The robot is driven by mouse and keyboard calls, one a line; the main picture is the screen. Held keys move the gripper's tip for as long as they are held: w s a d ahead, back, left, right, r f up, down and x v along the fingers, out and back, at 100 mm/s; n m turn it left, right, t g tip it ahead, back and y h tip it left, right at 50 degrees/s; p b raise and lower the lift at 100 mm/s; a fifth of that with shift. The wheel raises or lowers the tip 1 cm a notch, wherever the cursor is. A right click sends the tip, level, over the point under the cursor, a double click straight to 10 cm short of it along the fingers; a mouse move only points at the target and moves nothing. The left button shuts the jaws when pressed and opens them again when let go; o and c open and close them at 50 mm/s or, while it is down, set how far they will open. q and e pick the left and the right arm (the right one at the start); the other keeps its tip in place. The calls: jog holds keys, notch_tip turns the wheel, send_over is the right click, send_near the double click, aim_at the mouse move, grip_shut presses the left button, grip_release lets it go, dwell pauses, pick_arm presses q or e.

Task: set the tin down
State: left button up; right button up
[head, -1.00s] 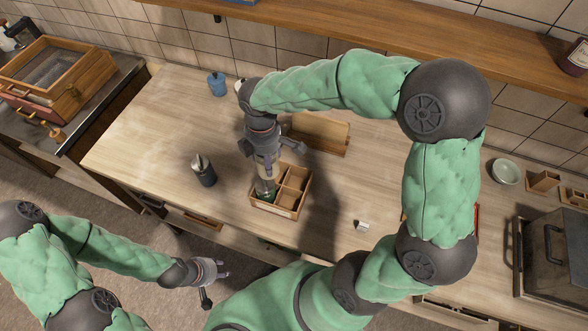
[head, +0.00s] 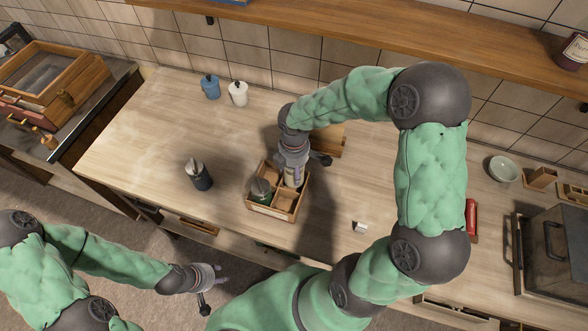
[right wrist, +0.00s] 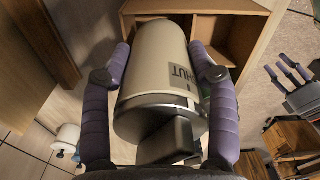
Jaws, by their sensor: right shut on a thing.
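A cream cylindrical tin (right wrist: 155,65) with dark lettering and a metal end fills the right wrist view. My right gripper (right wrist: 165,78) is shut on it, one purple finger on each side. In the head view the tin (head: 293,178) is at the back right of a divided wooden crate (head: 270,211). Its lower part seems to be inside that compartment; I cannot tell whether it touches the floor. A dark green container (head: 260,189) stands in the compartment to its left. My left gripper (head: 219,281) is empty, its fingers apart, low in front of the counter.
A dark canister (head: 199,176) stands left of the crate. Blue (head: 210,87) and white (head: 238,94) jars stand near the back wall. A wooden holder (head: 331,141) is just behind my right gripper. A small white block (head: 360,227) lies to the right.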

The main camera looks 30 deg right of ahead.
jog(key=shift+f, duration=0.2)
jog(key=shift+f+b, duration=0.35)
jog(key=shift+f, duration=0.1)
jog(key=shift+f, duration=0.1)
jog(key=o, duration=1.3)
jog(key=shift+o, duration=0.2)
jog(key=shift+r+p, duration=0.3)
jog(key=shift+r, duration=0.15)
notch_tip(320, 180, up, 12)
jog(key=shift+r+p, duration=0.2)
jog(key=shift+p, duration=0.7)
